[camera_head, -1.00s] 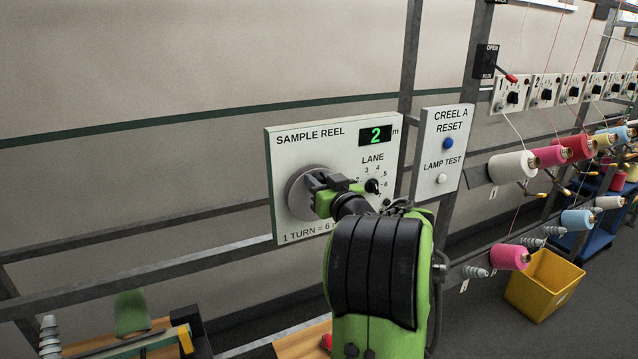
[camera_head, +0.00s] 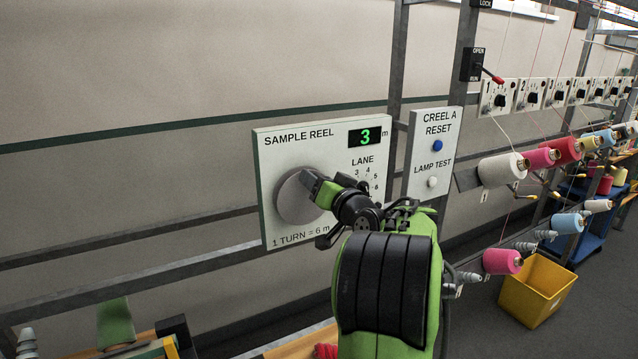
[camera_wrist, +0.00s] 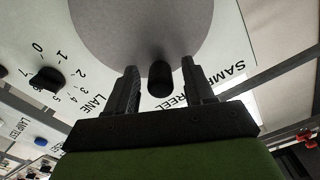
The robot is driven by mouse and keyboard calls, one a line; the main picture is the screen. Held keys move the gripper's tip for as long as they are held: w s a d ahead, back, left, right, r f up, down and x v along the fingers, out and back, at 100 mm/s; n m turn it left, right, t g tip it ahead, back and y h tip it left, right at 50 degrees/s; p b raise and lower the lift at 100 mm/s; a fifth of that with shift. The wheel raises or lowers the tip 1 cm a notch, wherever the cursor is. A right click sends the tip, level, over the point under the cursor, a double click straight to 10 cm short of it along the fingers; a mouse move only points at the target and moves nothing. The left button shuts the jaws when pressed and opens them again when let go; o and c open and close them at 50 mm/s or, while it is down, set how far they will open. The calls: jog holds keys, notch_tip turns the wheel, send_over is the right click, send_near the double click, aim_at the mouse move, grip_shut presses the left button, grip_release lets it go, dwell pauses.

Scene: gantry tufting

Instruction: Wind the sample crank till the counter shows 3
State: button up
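The sample reel panel (camera_head: 290,150) is a white board with a green "3" lit on its counter (camera_head: 365,136). Its round grey disc (camera_head: 292,205) is partly covered by my gripper (camera_head: 312,184). In the wrist view, the crank's dark knob (camera_wrist: 160,78) stands out from the disc (camera_wrist: 100,25). My gripper (camera_wrist: 159,80) has one finger on each side of the knob, with a visible gap on both sides. The knob is hidden in the head view.
The lane dial (camera_wrist: 46,80) is beside the disc. The Creel A panel (camera_head: 431,152), with a blue reset button (camera_head: 437,146) and a white lamp test button (camera_head: 432,182), is to the right. Yarn cones and a yellow bin (camera_head: 536,290) stand further right.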

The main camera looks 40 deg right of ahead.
jog(key=b+v, duration=0.5)
jog(key=v, duration=1)
jog(key=shift+s, duration=0.35)
jog(key=shift+a, duration=0.1)
